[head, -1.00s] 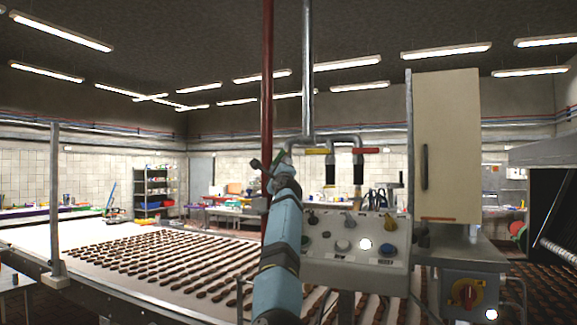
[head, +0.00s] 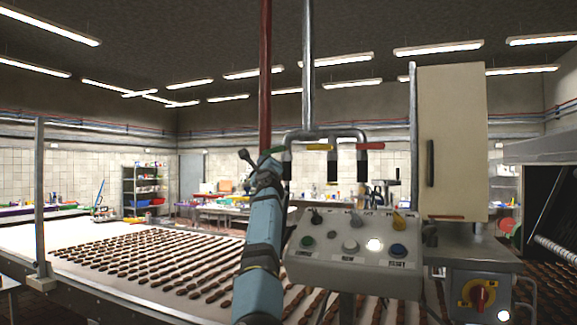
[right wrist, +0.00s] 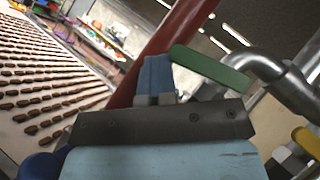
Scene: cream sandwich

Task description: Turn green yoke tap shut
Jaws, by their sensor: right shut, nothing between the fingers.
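The green tap handle (head: 273,150) sits on the left branch of the grey pipe, next to the red pipe. It shows as a flat green lever in the right wrist view (right wrist: 212,70). My right gripper (head: 258,160) is raised beside it, just left of and below the lever. In the right wrist view my blue fingers (right wrist: 157,77) are together with nothing between them, beside the lever's left end. I cannot tell whether they touch it. The tap's body is mostly hidden behind my right gripper. My left gripper is not in view.
A yellow tap handle (head: 319,147) and a red one (head: 370,147) are on the neighbouring branches. The red pipe (head: 265,75) rises close behind my gripper. A control panel (head: 345,270) stands below the taps, and a cabinet (head: 455,145) on the right.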

